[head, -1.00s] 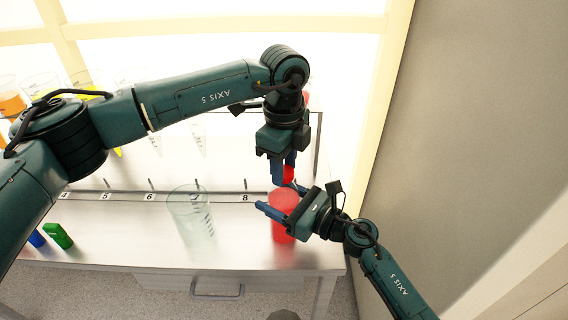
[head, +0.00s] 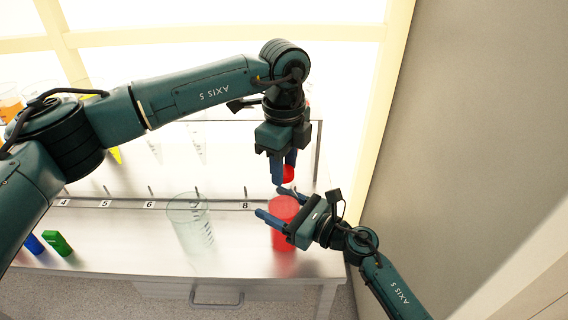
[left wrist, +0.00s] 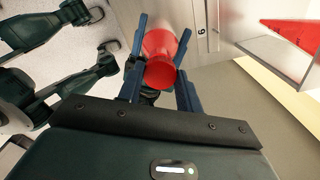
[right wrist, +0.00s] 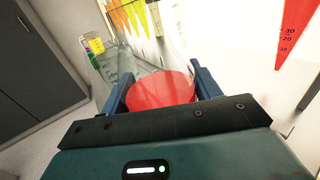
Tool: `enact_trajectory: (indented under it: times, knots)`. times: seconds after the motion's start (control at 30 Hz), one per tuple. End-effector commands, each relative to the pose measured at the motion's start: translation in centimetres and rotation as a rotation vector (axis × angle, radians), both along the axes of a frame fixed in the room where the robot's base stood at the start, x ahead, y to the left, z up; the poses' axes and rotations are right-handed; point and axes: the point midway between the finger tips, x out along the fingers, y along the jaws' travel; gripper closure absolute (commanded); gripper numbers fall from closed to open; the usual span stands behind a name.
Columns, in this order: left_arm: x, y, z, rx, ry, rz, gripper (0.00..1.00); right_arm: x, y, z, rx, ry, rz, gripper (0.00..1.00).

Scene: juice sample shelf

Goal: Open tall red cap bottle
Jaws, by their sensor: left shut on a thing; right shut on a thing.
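The tall bottle (head: 285,237) looks red in its body and stands upright near the front right of the bench. My right gripper (head: 269,202) is shut around its upper part from the right; in the right wrist view its red round surface (right wrist: 160,92) fills the space between the fingers. My left gripper (head: 284,178) points down above it, shut on the red cap (head: 288,173). In the left wrist view the cap (left wrist: 160,75) lies between the fingers, with wider red beyond it. A right finger partly hides the space between cap and bottle, so I cannot tell whether they touch.
A clear graduated beaker (head: 190,225) stands left of the bottle. A green block (head: 57,243) and a blue block (head: 33,243) lie at the far left. A numbered rack rail (head: 120,204) runs behind. A wall is at the right.

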Motion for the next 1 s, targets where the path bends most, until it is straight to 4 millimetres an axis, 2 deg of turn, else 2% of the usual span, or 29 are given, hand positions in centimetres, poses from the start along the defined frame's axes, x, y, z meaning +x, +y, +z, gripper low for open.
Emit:
enact_trajectory:
  times: [0.37, 0.6, 0.63, 0.9, 1.0]
  knots:
    - [0.0, 0.0, 3.8, 0.000, -0.002, 0.000, 0.92, 0.0, 0.0, -0.1, -0.001, 0.001, 0.000, 1.00]
    - [0.0, 0.0, 4.0, 0.000, 0.000, 0.000, 0.92, 0.0, 0.0, 0.0, -0.001, 0.001, 0.000, 1.00]
    - [0.0, 0.0, 4.0, 0.000, 0.000, 0.000, 0.92, 0.0, 0.0, 0.0, -0.001, 0.001, 0.000, 0.35]
    - [0.0, 0.0, 4.0, 0.000, 0.000, 0.000, 0.92, 0.0, 0.0, 0.0, -0.001, 0.001, 0.000, 0.13]
    - [0.0, 0.0, 4.0, 0.000, 0.000, 0.000, 0.92, 0.0, 0.0, 0.0, 0.000, 0.000, 0.000, 0.12]
